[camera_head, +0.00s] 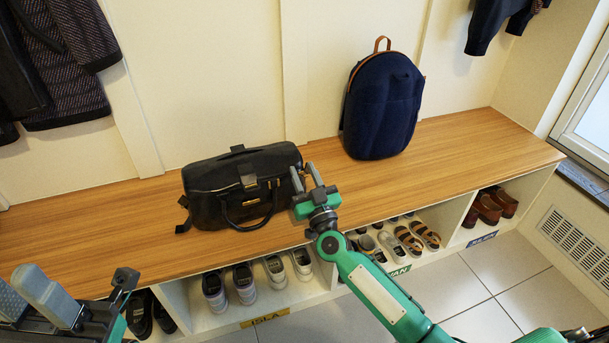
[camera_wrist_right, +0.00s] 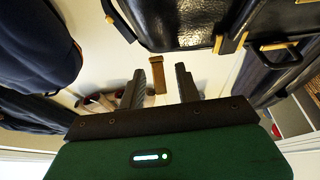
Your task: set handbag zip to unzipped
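The black handbag (camera_head: 215,185) stands on the wooden bench, with a flap, a gold clasp and a handle hanging over its front. Its black side and gold fittings also show in the right wrist view (camera_wrist_right: 172,22). My right gripper (camera_head: 305,176) is open and empty at the handbag's right end. In the right wrist view, a brown tab with a gold end (camera_wrist_right: 159,75) shows between the open fingers, not gripped; I cannot tell whether it is the zip pull. The zip's state cannot be made out. My left gripper (camera_head: 28,290) is at the lower left, its fingers apart and empty.
A navy backpack (camera_head: 383,108) stands on the bench (camera_head: 460,145) to the right of the handbag. Cubbies below hold several pairs of shoes (camera_head: 245,283). Jackets hang on the wall at upper left (camera_head: 65,60) and upper right (camera_head: 497,20). The bench left of the handbag is clear.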

